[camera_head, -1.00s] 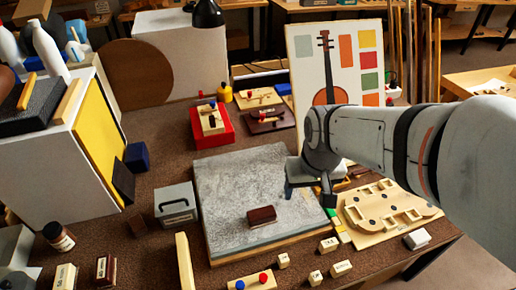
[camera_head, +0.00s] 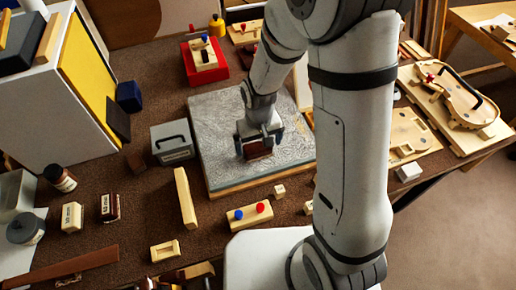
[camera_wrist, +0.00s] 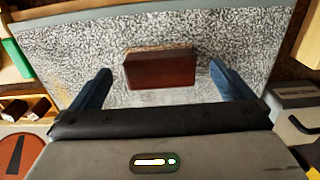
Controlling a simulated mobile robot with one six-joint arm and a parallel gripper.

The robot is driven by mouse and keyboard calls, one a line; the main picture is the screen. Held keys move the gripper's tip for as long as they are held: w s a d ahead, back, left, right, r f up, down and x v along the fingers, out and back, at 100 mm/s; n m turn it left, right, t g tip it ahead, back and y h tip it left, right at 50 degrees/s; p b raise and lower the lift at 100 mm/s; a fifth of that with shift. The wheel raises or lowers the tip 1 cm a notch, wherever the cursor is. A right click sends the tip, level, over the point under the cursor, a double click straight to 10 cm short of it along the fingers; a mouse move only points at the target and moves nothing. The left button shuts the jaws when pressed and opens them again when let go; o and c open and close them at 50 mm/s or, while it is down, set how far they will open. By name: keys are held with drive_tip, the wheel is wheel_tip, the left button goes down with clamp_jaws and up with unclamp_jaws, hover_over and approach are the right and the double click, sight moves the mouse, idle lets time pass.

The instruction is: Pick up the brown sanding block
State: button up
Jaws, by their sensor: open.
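The brown sanding block (camera_head: 257,149) lies on the grey speckled slab (camera_head: 215,118) on the bench. It also shows in the wrist view (camera_wrist: 160,70), as a dark reddish-brown block with a lighter strip along its far edge. My gripper (camera_head: 259,143) is over the block in the head view, with its fingers partly hiding it. In the wrist view my gripper (camera_wrist: 153,84) is open, with one blue finger on each side of the block. Gaps show between the fingers and the block. I cannot tell the exact height of the fingertips above the slab.
A grey box with a black handle (camera_head: 172,144) stands just left of the slab. A pale wooden bar (camera_head: 186,198) and a block with blue and red knobs (camera_head: 250,215) lie in front. A red tray (camera_head: 205,62) is behind. The wooden violin form (camera_head: 460,98) lies right.

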sight(259, 150)
drive_tip(key=shift+f, duration=1.95)
drive_tip(key=c, duration=1)
drive_tip(key=shift+r, duration=0.1)
wheel_tip(259, 150, up, 10)
drive_tip(key=shift+f, duration=0.1)
